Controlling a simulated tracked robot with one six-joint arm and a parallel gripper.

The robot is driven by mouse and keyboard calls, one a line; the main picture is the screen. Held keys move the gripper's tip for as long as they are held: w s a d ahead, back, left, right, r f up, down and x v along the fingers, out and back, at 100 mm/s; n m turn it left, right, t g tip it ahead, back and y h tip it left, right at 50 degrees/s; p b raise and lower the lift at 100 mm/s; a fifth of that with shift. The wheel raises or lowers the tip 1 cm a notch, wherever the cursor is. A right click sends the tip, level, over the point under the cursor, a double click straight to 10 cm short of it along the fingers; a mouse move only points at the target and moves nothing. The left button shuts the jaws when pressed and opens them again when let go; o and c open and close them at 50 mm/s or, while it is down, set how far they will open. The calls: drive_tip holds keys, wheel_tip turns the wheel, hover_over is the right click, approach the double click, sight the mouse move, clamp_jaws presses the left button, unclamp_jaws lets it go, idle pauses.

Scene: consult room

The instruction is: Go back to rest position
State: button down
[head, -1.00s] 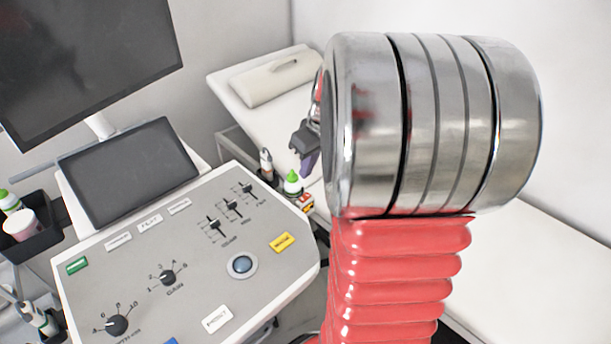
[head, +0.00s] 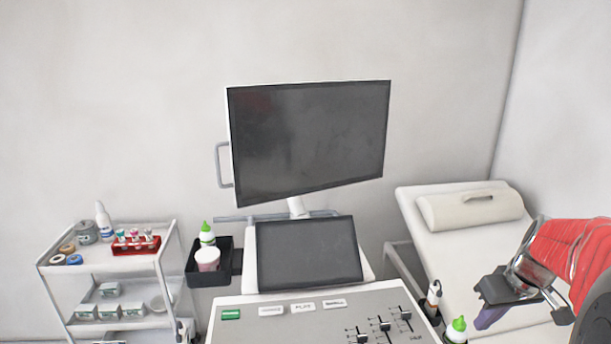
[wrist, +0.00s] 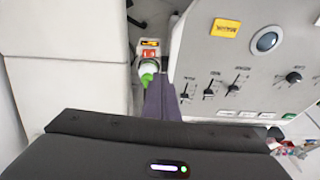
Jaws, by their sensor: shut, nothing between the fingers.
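My gripper shows at the lower right of the head view (head: 488,318), with purple fingers below a dark housing. In the wrist view my gripper (wrist: 160,100) has its purple fingers together, with nothing held. It hangs in the air to the right of the console (head: 290,322) and in front of the white couch (head: 458,262). The red arm sleeve reaches in from the right edge of the head view. In the wrist view the fingers partly overlap a green-capped bottle (wrist: 147,72).
A monitor (head: 308,140) and a dark touch screen (head: 308,252) stand above the console. A green-tipped bottle (head: 457,331) and a probe (head: 433,297) sit at its right side. A white trolley (head: 95,262) with supplies stands left. A cushion (head: 470,208) lies on the couch.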

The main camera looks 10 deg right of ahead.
drive_tip(key=s+a+r, duration=0.1)
drive_tip(key=s+a, duration=0.3)
drive_tip(key=a, duration=0.5)
drive_tip(key=s+a+r+t, duration=0.1)
drive_tip(key=s+a, duration=0.3)
drive_tip(key=a, duration=0.5)
drive_tip(key=s+a+r+t, duration=0.1)
drive_tip(key=s+a+r, duration=0.2)
drive_tip(key=a, duration=0.7)
drive_tip(key=shift+s, duration=0.7)
drive_tip(key=shift+d+r, duration=0.1)
drive_tip(key=shift+d, duration=0.05)
